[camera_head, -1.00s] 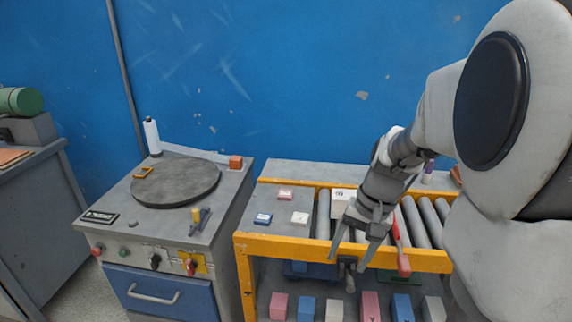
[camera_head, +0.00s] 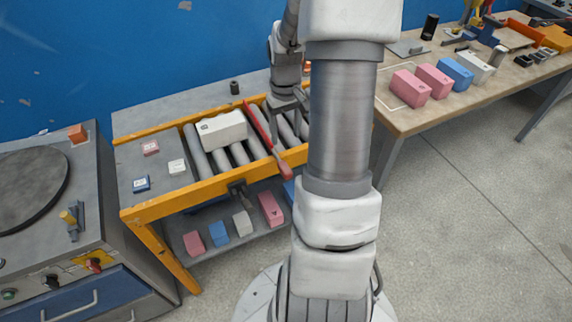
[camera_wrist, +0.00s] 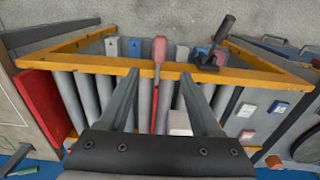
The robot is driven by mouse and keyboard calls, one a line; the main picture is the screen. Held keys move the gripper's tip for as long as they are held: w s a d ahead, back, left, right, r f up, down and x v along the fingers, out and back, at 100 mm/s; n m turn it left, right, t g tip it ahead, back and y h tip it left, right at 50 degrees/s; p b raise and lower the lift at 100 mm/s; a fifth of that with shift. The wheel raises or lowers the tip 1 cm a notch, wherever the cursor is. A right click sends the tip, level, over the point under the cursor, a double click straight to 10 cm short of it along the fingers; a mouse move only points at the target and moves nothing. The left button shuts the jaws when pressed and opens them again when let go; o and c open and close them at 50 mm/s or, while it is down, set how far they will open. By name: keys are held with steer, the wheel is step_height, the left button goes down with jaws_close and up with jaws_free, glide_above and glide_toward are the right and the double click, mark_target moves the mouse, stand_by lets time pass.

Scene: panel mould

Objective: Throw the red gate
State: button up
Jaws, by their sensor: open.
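The red gate (camera_head: 262,136) is a long bar with a thicker handle end, lying over the rollers beside the white block (camera_head: 222,130). Its handle (camera_head: 285,173) reaches past the front yellow rail. My gripper (camera_head: 289,125) is open above the rollers, on the right side of the bar in the head view; my arm hides part of it. In the wrist view the open fingers of my gripper (camera_wrist: 160,77) point at the front rail, and the red gate (camera_wrist: 158,72) shows between them. No contact can be made out. The white block also shows in the wrist view (camera_wrist: 180,123).
A black lever (camera_head: 238,190) sits on the front yellow rail (camera_head: 160,207) left of the gate. Several coloured blocks lie on the shelf below. A red panel (camera_wrist: 45,108) lies beside the rollers. A workbench (camera_head: 425,118) with blocks stands right; open floor (camera_head: 460,220) lies before it.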

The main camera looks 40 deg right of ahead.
mark_target(286, 168)
step_height(286, 168, down, 14)
steer(key=shift+f+b, duration=0.15)
steer(key=shift+b, duration=0.5)
jaws_close()
stand_by(1.1)
